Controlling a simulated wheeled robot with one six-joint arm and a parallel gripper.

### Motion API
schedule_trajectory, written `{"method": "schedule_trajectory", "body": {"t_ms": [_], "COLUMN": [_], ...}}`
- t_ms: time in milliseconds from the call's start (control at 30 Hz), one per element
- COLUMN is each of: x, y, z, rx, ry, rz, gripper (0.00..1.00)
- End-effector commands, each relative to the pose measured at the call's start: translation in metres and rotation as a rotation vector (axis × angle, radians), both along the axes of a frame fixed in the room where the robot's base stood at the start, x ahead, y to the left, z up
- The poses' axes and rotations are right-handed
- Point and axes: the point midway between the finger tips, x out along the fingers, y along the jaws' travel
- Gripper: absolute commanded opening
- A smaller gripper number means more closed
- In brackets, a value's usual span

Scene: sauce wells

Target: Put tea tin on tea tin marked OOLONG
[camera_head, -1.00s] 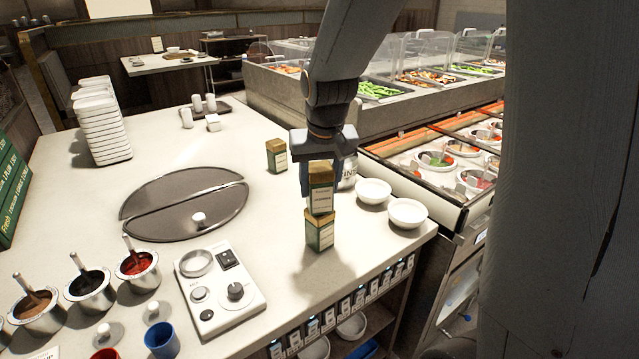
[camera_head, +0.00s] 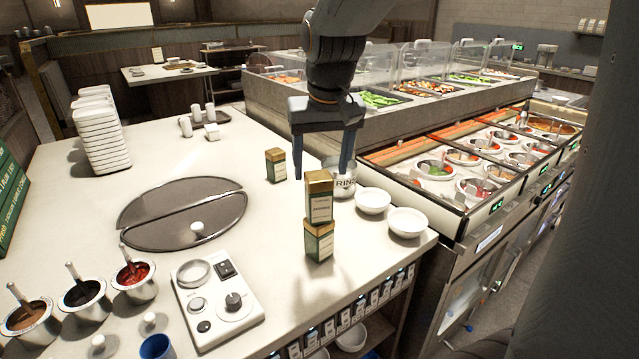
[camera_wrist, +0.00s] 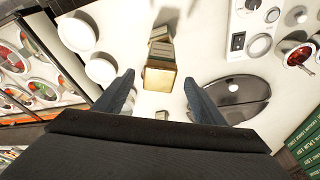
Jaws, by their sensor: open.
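Two green tea tins with gold lids and pale labels stand stacked near the counter's right edge. The upper tin (camera_head: 319,197) rests on the lower tin (camera_head: 319,241), turned a little against it; the label writing is too small to read. A third tea tin (camera_head: 276,165) stands alone farther back. My gripper (camera_head: 323,172) is open and empty, above and behind the stack, clear of it. In the wrist view the upper tin's gold lid (camera_wrist: 159,79) shows beyond and between the open fingers (camera_wrist: 160,90).
Two white bowls (camera_head: 373,200) and a canister (camera_head: 341,178) stand right of the stack. A control panel (camera_head: 216,301) and a dark oval plate (camera_head: 183,212) lie to the left. Sauce pots (camera_head: 134,280) line the front left. The counter between stack and plate is bare.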

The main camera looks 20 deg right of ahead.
Motion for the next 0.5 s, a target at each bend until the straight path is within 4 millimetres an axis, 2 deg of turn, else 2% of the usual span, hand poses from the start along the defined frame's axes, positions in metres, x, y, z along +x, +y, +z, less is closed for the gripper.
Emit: {"method": "schedule_trajectory", "body": {"t_ms": [133,333,433,500], "x": [-0.006,-0.009,-0.013,-0.023], "y": [0.001,0.001,0.001,0.000], "z": [0.021,0.032,0.026,0.004], "rx": [0.000,0.000,0.000,0.000], "ry": [-0.001,0.000,0.010,0.035], "rz": [0.000,0.000,0.003,0.011], "gripper": [0.64,0.64,0.64,0.64]}}
